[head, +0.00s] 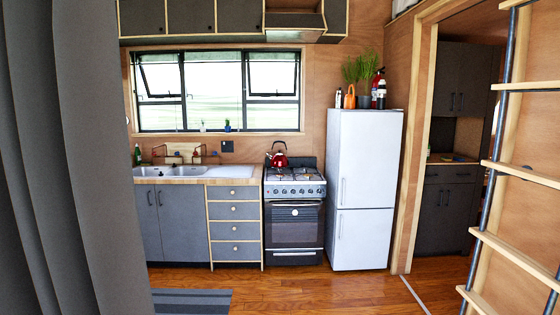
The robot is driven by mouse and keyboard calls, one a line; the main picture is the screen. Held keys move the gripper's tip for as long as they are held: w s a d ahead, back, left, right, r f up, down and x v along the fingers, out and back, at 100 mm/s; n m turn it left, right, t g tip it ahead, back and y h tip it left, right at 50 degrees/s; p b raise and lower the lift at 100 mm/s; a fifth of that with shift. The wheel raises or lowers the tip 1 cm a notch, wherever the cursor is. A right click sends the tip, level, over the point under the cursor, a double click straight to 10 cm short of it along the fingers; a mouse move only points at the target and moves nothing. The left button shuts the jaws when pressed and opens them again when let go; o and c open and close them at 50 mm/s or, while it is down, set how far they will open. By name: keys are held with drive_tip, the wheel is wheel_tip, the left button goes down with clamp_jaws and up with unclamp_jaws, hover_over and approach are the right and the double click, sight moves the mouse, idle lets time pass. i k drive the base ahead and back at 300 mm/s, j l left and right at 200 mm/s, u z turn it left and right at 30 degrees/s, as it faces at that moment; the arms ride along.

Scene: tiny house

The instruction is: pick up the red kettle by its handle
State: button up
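The red kettle (278,160) stands upright on the stove (294,190), on the left rear part of the cooktop. It is small in the head view, across the room. Its dark handle (278,144) arches over the top. My gripper is not in view, so its state and its distance from the kettle do not show.
A wooden counter with a sink (160,171) and drawers adjoins the stove on the left. A white fridge (364,190) stands on its right. A grey curtain (75,150) fills the left foreground, and a ladder (515,170) the right.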

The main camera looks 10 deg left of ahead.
sight(278, 162)
drive_tip(key=i+u, duration=0.25)
drive_tip(key=i, duration=3.65)
drive_tip(key=i+j+u, duration=0.1)
drive_tip(key=i+u, duration=0.25)
drive_tip(key=i, duration=0.2)
drive_tip(key=i+u, duration=0.4)
drive_tip(key=i, duration=0.15)
drive_tip(key=i+l+u, duration=0.35)
drive_tip(key=i, duration=0.15)
drive_tip(key=j, duration=0.05)
